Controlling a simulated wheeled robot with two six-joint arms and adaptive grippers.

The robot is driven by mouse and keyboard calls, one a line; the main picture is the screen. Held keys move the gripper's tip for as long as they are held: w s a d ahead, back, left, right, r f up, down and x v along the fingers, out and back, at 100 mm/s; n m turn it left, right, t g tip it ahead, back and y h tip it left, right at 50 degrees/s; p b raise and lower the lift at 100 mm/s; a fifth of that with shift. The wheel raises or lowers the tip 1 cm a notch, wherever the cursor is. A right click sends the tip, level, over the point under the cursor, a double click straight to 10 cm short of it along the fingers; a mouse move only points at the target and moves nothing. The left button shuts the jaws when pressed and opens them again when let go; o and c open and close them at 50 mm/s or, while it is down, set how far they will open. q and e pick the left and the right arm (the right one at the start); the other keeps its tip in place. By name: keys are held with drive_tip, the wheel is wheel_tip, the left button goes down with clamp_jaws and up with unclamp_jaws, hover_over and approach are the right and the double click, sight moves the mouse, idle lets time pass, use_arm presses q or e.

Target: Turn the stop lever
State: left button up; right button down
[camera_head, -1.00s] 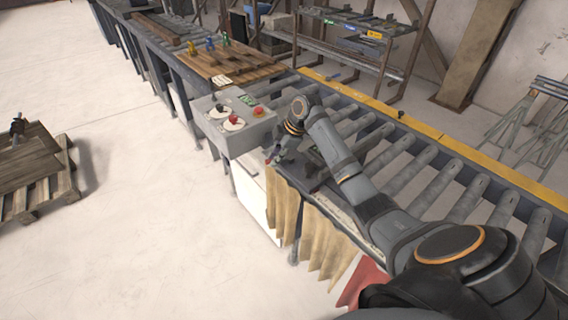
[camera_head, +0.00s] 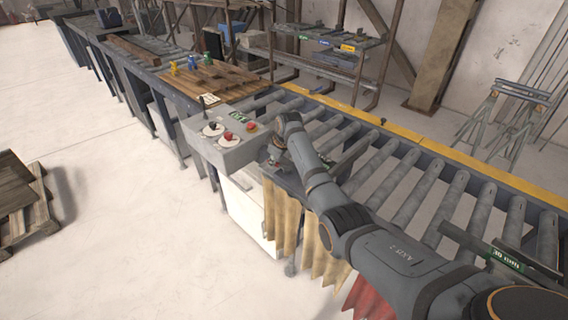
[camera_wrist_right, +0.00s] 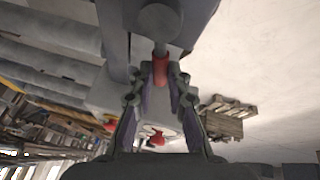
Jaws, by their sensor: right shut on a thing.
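The stop lever is a grey rod with a red grip (camera_wrist_right: 161,68) in the right wrist view, below a round grey end. My right gripper (camera_wrist_right: 161,80) is closed around the red grip, with a finger on each side. In the head view my right gripper (camera_head: 272,168) is small and partly hidden by my arm, beside the grey control box at the conveyor's near edge. The lever cannot be made out clearly there. My left gripper is not in view.
The control box (camera_head: 232,154) carries red buttons and a black knob. The roller conveyor (camera_head: 405,195) runs along my right arm. Tan strips (camera_head: 283,230) hang below its near edge. A pallet (camera_head: 22,200) lies at the left, with clear floor between.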

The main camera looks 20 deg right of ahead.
sight(281, 175)
drive_tip(key=shift+w+d+r+m+h+p, duration=0.15)
drive_tip(key=shift+w+d+m+h, duration=0.1)
drive_tip(key=shift+m, duration=0.3)
drive_tip(key=shift+w+d+m+h+p, duration=0.15)
drive_tip(key=shift+m+h, duration=0.1)
drive_tip(key=shift+m, duration=0.3)
drive_tip(key=c, duration=1.3)
unclamp_jaws()
drive_tip(key=shift+s+d, duration=0.1)
drive_tip(key=v, duration=1.2)
